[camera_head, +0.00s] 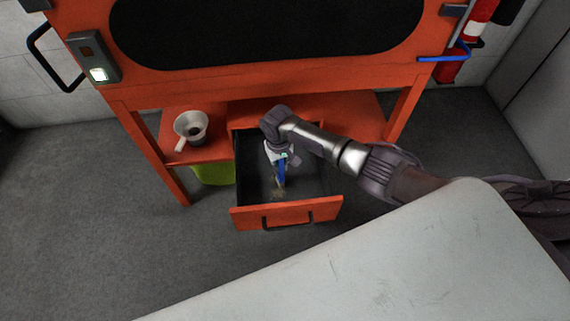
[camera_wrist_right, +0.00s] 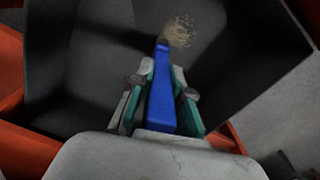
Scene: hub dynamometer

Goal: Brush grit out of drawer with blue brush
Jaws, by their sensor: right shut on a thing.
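The orange-fronted drawer (camera_head: 240,217) is pulled open and has a dark inside. In the right wrist view, the blue brush (camera_wrist_right: 161,95) sits between the green-padded fingers of my right gripper (camera_wrist_right: 160,105). A small patch of tan grit (camera_head: 277,192) lies on the drawer floor near its front. The grit (camera_wrist_right: 180,32) also shows just beyond the brush tip in the right wrist view. I cannot tell whether the bristles touch it. My left gripper is not in view.
A light-grey scoop or cup with a handle (camera_head: 190,127) stands on the orange shelf left of the drawer. A green bin (camera_head: 212,174) is below that shelf. A pale flat surface (camera_head: 400,260) fills the lower right. Grey floor lies open at left.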

